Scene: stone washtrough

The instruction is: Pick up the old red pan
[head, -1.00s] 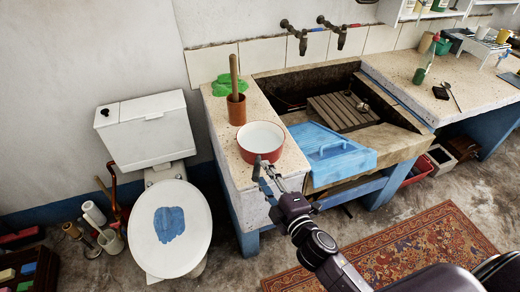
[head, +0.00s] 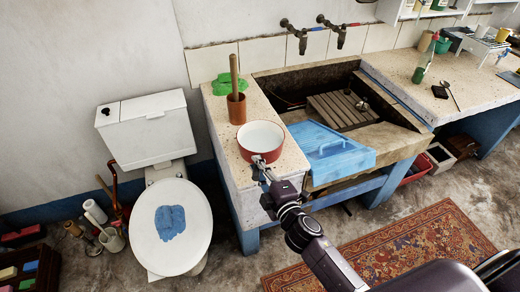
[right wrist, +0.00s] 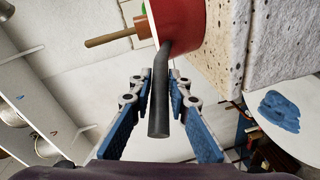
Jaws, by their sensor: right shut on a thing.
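The old red pan (head: 260,139), white inside, stands on the speckled stone counter left of the trough. Its dark handle points toward me, and in the head view my gripper hides most of it. In the right wrist view the red pan (right wrist: 183,32) is at the top, and its dark handle (right wrist: 160,100) runs down between the blue-padded fingers. My right gripper (head: 259,161) is at the pan's near side, shut on the handle. In the right wrist view the gripper (right wrist: 160,78) has a finger on each side of the handle. My left gripper is not in view.
A brown pot (head: 236,108) with a wooden stick stands behind the pan, beside a green cloth (head: 229,86). A toilet (head: 172,224) stands at the left.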

